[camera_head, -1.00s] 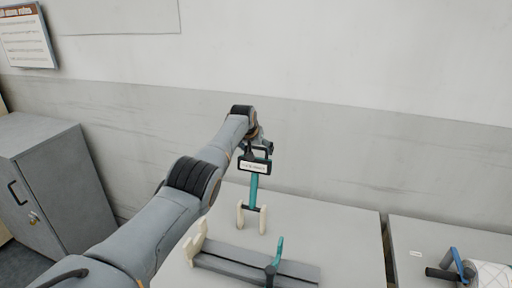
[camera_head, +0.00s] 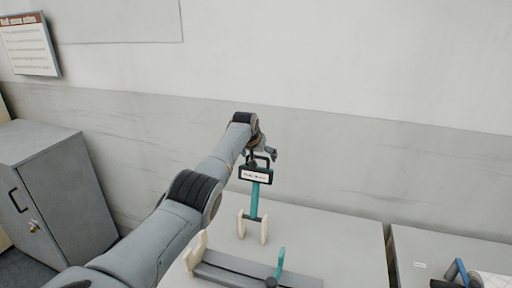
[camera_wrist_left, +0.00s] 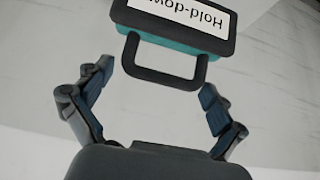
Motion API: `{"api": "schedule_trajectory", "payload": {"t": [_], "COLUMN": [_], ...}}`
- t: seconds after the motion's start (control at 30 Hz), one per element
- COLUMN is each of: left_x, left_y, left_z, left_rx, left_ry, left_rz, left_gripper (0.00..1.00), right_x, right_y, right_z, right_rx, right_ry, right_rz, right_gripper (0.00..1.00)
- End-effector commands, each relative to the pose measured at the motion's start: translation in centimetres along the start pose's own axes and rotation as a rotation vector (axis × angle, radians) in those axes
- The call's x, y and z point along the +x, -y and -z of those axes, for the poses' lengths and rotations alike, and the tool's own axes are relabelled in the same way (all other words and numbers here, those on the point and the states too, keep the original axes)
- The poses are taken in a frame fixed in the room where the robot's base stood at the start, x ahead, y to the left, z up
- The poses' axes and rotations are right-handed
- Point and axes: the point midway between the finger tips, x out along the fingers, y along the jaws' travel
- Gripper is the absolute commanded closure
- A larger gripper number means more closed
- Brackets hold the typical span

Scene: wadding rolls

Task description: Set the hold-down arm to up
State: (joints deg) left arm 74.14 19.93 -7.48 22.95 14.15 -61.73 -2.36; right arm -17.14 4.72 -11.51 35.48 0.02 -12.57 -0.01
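The hold-down arm (camera_head: 255,202) is a teal bar standing close to upright between cream posts (camera_head: 241,224) on the table. A black-framed label plate (camera_head: 256,176) and a black loop handle (camera_head: 262,161) top it. My left gripper (camera_head: 268,152) is at the handle, behind and above the plate, partly hidden by my wrist. In the left wrist view my gripper (camera_wrist_left: 157,80) has its fingers wide apart, one on each side of the handle (camera_wrist_left: 160,82). Gaps show between fingers and handle. The plate (camera_wrist_left: 180,22) partly reads "Hold-dow".
A grey bed (camera_head: 240,270) with a smaller teal lever (camera_head: 281,262) lies at the table's front. A second table (camera_head: 450,242) at right carries a blue-handled item (camera_head: 460,270) and a white roll. A grey cabinet (camera_head: 60,200) stands at left. The wall is behind.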

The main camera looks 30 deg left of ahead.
Motion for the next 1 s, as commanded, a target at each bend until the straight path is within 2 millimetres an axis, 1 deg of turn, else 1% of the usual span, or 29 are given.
{"api": "schedule_trajectory", "payload": {"t": [0.27,0.47,0.5,0.7,0.83,1.0], "left_x": [-2.4,-5.6,-6.4,-9.4,-10.5,-10.9], "left_y": [-0.1,-0.1,-0.2,-0.3,-0.3,-0.3], "left_z": [-0.1,0.1,0.2,0.3,0.3,0.3], "left_rx": [0.004,0.003,0.003,0.003,0.003,0.003], "left_ry": [-0.003,-0.004,-0.005,-0.003,-0.002,0.000], "left_rz": [0.002,0.001,0.000,-0.001,-0.001,-0.001], "left_gripper": [0.05,0.05,0.05,0.05,0.05,0.05], "right_x": [0.0,0.0,0.0,0.0,0.0,0.0], "right_y": [0.1,0.2,0.2,0.2,0.2,0.2], "right_z": [0.0,0.0,0.0,0.0,0.0,0.0], "right_rx": [0.001,0.001,0.001,0.002,0.001,0.001], "right_ry": [0.000,0.000,0.000,0.000,0.000,0.000], "right_rz": [0.001,0.002,0.002,0.002,0.002,0.002], "right_gripper": [0.60,0.60,0.60,0.60,0.60,0.60]}}
